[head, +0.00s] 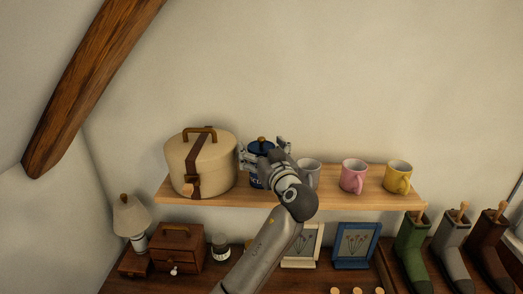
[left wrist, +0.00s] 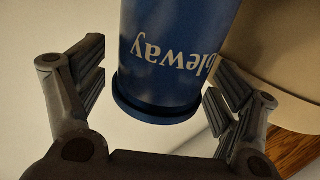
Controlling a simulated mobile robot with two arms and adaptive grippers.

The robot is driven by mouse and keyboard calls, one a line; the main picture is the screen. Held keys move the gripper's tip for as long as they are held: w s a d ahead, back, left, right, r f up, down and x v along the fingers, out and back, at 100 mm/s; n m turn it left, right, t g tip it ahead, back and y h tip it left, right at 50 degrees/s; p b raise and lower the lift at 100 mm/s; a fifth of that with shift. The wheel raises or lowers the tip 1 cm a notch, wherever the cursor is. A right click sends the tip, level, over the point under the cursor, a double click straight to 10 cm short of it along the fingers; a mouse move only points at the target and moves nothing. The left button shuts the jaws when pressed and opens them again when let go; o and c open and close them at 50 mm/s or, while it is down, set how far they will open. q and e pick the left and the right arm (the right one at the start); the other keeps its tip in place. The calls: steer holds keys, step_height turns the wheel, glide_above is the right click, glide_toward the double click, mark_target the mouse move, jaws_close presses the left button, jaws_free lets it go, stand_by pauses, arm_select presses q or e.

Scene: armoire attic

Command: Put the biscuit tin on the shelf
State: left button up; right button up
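The biscuit tin (head: 254,181) is dark blue with a blue lid. In the head view it stands at the wooden shelf (head: 330,193), between the round beige box and a grey mug, partly hidden by my gripper and arm. My left gripper (head: 262,154) is in front of the upper part of the tin. In the left wrist view the tin (left wrist: 170,65) shows upside-down white lettering and a rim, between the spread fingers of the gripper (left wrist: 157,95). A gap shows at the left finger. The tin's base is hidden. My right gripper is not in view.
A round beige box (head: 215,163) with a brown strap fills the shelf's left end. A grey mug (head: 309,174), a pink mug (head: 352,177) and a yellow mug (head: 398,176) stand to the right. Below are a lamp (head: 131,217), picture frames (head: 356,245) and boots (head: 411,251).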

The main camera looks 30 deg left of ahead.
arm_select(q)
steer(key=shift+r, duration=0.2)
steer(key=b+v, duration=0.5)
steer(key=v, duration=0.7)
steer(key=shift+f, duration=0.1)
steer(key=shift+d, duration=0.1)
